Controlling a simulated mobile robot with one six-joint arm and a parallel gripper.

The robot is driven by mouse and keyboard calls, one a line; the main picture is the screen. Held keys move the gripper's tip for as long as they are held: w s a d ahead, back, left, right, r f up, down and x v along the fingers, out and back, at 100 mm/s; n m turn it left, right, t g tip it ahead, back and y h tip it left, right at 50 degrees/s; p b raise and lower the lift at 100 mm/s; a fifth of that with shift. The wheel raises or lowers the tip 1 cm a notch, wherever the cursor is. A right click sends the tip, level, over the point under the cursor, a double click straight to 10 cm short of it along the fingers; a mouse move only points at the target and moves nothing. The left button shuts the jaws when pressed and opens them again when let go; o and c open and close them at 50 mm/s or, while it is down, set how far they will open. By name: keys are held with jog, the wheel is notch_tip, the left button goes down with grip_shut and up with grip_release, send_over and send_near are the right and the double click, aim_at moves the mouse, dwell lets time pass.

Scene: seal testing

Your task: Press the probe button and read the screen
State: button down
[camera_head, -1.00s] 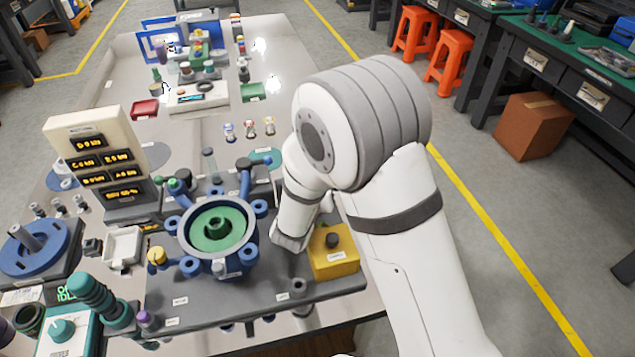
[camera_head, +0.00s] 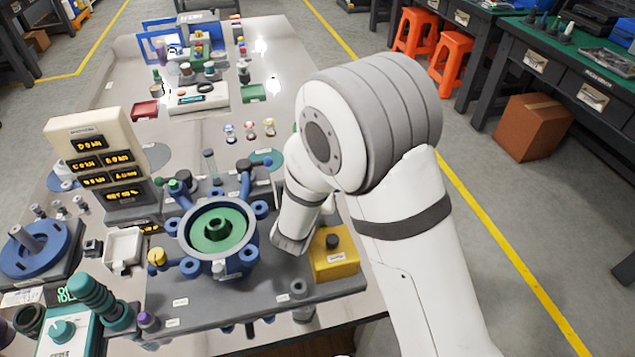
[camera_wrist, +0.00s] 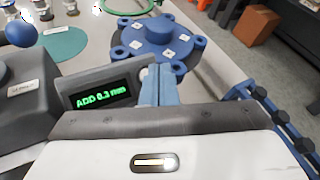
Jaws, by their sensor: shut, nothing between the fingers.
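In the wrist view, a grey housing carries a small dark screen (camera_wrist: 103,95) with green text that looks like "ADD 0.3 mm"; the digit after the point is hard to make out. My gripper (camera_wrist: 159,72) is shut and empty, its pale blue fingers just right of the screen. A small pale round part (camera_wrist: 143,74) shows beside the fingertips; I cannot tell whether it is the probe button or whether they touch it. In the head view my arm hides the fingers and this screen.
A blue flanged piece (camera_wrist: 157,38) lies beyond the fingers. In the head view, a yellow box with a dark knob (camera_head: 334,262) stands beside my wrist. A blue ring fixture with a green inside (camera_head: 217,231) and a multi-display panel (camera_head: 100,160) stand left of it.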

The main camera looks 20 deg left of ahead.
jog(key=shift+s+d+r+p, duration=0.3)
jog(key=shift+s+r, duration=0.2)
jog(key=shift+r, duration=0.1)
jog(key=shift+s+d+r+p, duration=0.3)
jog(key=shift+s+r, duration=0.15)
jog(key=shift+r, duration=0.2)
jog(key=shift+s+d+r+p, duration=0.3)
jog(key=shift+s+r, duration=0.2)
jog(key=shift+r, duration=0.1)
